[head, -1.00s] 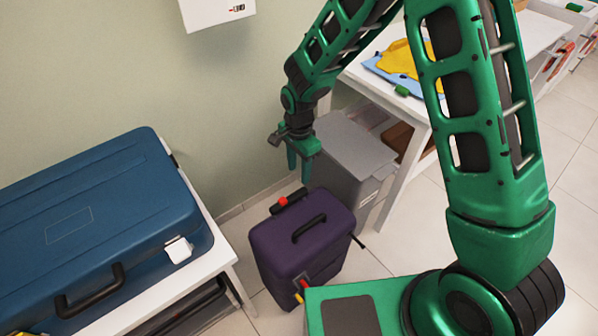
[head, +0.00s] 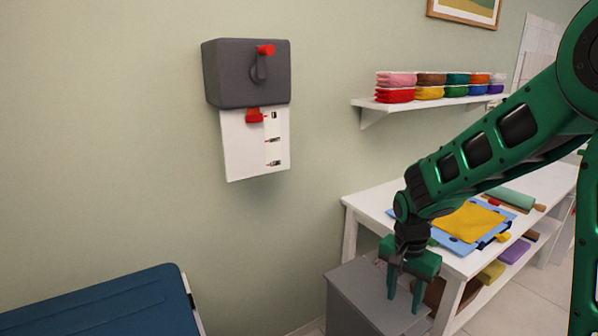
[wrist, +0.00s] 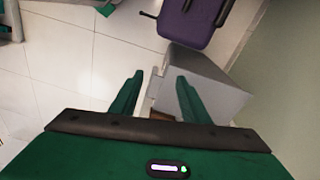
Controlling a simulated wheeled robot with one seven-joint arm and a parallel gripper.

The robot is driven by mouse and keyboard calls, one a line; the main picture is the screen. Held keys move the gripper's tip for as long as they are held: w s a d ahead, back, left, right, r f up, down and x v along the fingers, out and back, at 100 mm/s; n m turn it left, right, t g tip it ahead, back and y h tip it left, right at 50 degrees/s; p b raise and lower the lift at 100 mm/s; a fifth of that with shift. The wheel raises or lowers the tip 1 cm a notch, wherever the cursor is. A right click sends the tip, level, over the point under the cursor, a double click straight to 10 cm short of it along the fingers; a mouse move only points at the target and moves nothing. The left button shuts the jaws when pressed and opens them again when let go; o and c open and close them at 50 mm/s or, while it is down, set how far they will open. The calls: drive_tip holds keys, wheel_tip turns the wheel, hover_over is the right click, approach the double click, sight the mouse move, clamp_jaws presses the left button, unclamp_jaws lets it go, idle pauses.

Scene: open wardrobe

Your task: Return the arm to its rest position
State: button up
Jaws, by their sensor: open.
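My green arm comes in from the right in the head view, bent, with my gripper (head: 404,287) pointing down. The gripper is open and empty, its two fingers apart. It hangs in front of and above a grey bin (head: 362,300) beside the white table (head: 362,205). In the wrist view the two green fingers of my gripper (wrist: 157,95) are spread with nothing between them. The grey bin (wrist: 215,82) shows just beyond the right finger, and a purple suitcase (wrist: 190,18) lies past it at the top.
A blue case (head: 110,305) is at the lower left. A grey box with a red lever (head: 245,75) hangs on the wall above a white panel (head: 240,150). A shelf (head: 400,107) holds folded cloths. A yellow cloth (head: 468,222) lies on the table. The tiled floor (wrist: 80,55) is partly open.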

drive_tip(key=s+d+r+n, duration=0.1)
drive_tip(key=s+d+r, duration=0.7)
drive_tip(key=s+d, duration=0.25)
drive_tip(key=s+d+r+n, duration=0.1)
drive_tip(key=s+d, duration=0.1)
drive_tip(key=s, duration=0.5)
drive_tip(key=s+d+r+n+y, duration=0.1)
drive_tip(key=s+d, duration=0.2)
drive_tip(key=s, duration=0.5)
drive_tip(key=shift+s+r, duration=0.2)
drive_tip(key=shift+r, duration=0.2)
drive_tip(key=shift+w+f, duration=0.25)
drive_tip(key=shift+w, duration=0.35)
drive_tip(key=shift+c, duration=0.7)
